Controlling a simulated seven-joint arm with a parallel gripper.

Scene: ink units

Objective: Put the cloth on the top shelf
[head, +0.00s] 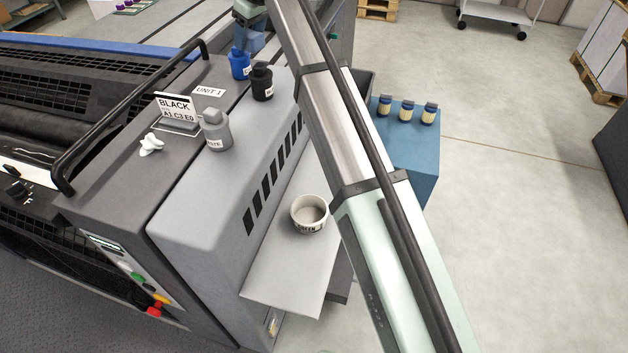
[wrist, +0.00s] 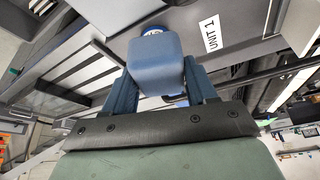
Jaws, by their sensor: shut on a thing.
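My gripper (head: 255,36) is at the far end of the machine, beside the blue bottle (head: 240,66). In the wrist view my gripper (wrist: 160,88) is shut on a smooth, pale blue, block-like thing (wrist: 156,66). I cannot tell whether this is the cloth. A blue and white round thing shows partly behind it. A small white crumpled thing (head: 151,144) lies on the machine top by the BLACK sign. A light grey shelf (head: 285,270) juts from the machine's side, bearing a pale round bowl (head: 309,212). My arm hides part of this side.
A black bottle (head: 262,84) and a grey bottle (head: 216,131) stand on the machine top, near the UNIT 1 plate (head: 209,91). A black rail (head: 125,120) runs along the left. A blue cabinet (head: 405,150) bears small jars.

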